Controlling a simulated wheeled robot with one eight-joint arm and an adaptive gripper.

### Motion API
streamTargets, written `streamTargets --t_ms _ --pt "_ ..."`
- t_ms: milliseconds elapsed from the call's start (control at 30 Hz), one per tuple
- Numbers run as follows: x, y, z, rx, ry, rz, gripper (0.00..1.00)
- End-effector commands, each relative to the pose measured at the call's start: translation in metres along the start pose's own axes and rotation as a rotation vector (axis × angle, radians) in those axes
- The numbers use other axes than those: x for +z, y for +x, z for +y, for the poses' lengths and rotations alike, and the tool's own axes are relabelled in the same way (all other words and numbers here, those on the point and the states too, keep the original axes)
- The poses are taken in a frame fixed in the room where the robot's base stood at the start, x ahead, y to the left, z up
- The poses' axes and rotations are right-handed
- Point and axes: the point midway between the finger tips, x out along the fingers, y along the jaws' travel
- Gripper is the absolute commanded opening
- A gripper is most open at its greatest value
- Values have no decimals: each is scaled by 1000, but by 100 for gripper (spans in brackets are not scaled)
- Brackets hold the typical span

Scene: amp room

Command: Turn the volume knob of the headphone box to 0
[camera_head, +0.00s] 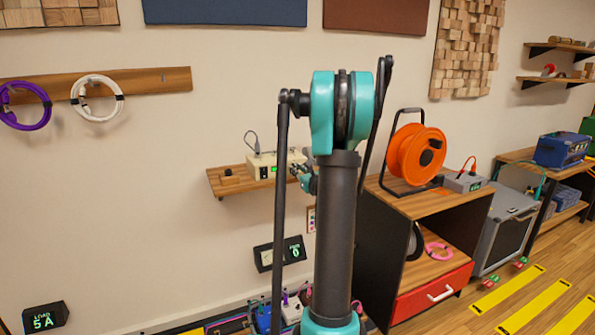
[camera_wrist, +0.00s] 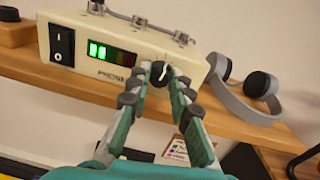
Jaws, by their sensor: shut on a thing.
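The headphone box (camera_wrist: 85,58) is cream-coloured, with a black rocker switch (camera_wrist: 62,44) and a small level display (camera_wrist: 110,54) lit green at its left end. It sits on a wooden wall shelf; the head view also shows the box (camera_head: 262,165). The dark volume knob (camera_wrist: 158,70) with a pale pointer mark is at the right of its front, partly hidden by my fingers. My gripper (camera_wrist: 158,80) is shut on the knob, one finger on each side. In the head view my gripper (camera_head: 299,171) is at the box's right end, partly hidden by my arm.
Grey headphones (camera_wrist: 244,97) lie on the shelf (camera_wrist: 213,115) just right of the box. An orange cable reel (camera_head: 415,154) stands on a cabinet to the right.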

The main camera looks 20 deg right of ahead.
Motion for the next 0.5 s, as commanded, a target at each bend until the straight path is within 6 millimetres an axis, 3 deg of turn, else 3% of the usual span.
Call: streamTargets --t_ms 267,500 --pt "0 0 0 0 -66 2 0" --pt "0 0 1 0 -232 7 0"
